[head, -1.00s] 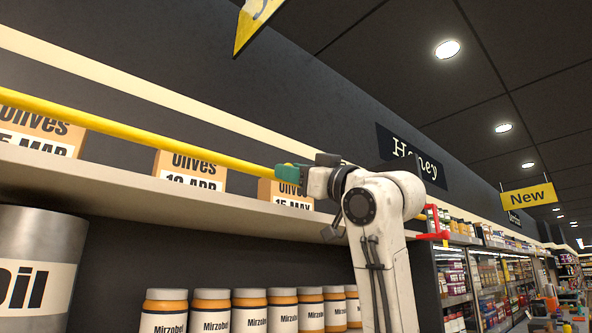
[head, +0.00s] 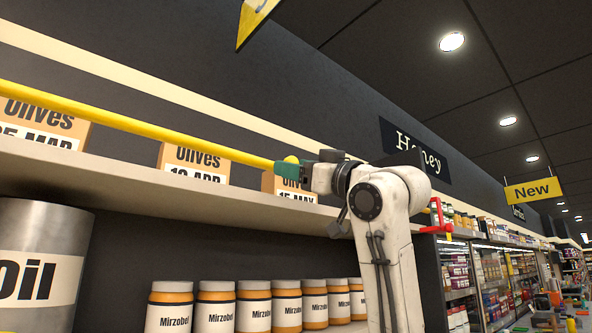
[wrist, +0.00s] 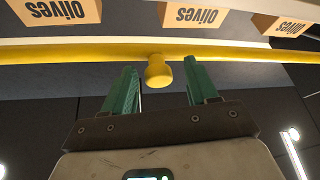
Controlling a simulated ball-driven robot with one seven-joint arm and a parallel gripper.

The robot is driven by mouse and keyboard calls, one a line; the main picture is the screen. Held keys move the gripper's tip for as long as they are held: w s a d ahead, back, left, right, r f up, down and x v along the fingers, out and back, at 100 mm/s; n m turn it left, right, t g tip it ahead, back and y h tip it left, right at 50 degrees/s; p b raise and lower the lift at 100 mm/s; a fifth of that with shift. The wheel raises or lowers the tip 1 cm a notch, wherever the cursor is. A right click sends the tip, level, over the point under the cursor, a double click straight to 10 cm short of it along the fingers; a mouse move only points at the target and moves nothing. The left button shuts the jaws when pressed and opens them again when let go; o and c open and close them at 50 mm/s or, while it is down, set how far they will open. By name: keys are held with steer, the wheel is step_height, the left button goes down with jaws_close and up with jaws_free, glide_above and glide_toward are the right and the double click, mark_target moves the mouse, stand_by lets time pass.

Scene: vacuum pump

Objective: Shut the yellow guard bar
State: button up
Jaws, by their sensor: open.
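The yellow guard bar (head: 150,130) runs lengthwise in front of the olives boxes on the upper shelf. In the wrist view the bar (wrist: 80,55) crosses the top of the picture. A rounded yellow knob (wrist: 159,72) sticks out from it toward my gripper. My gripper (wrist: 160,68) is open, with one green finger on each side of the knob and gaps between them. In the head view my gripper (head: 282,169) is at the bar, by the right-hand olives box, and the knob (head: 291,159) shows just above it. My arm hides the bar further right.
Olives boxes (head: 195,163) stand on the upper shelf (head: 130,178) behind the bar. Below are a large oil can (head: 40,265) and several Mirzobel jars (head: 215,305). A red bracket (head: 436,215) is right of my arm. A hanging yellow sign (head: 250,20) is overhead.

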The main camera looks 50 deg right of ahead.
steer(key=b+v, duration=0.2)
steer(key=v, duration=0.8)
steer(key=shift+s+f, duration=0.15)
steer(key=shift+f, duration=0.05)
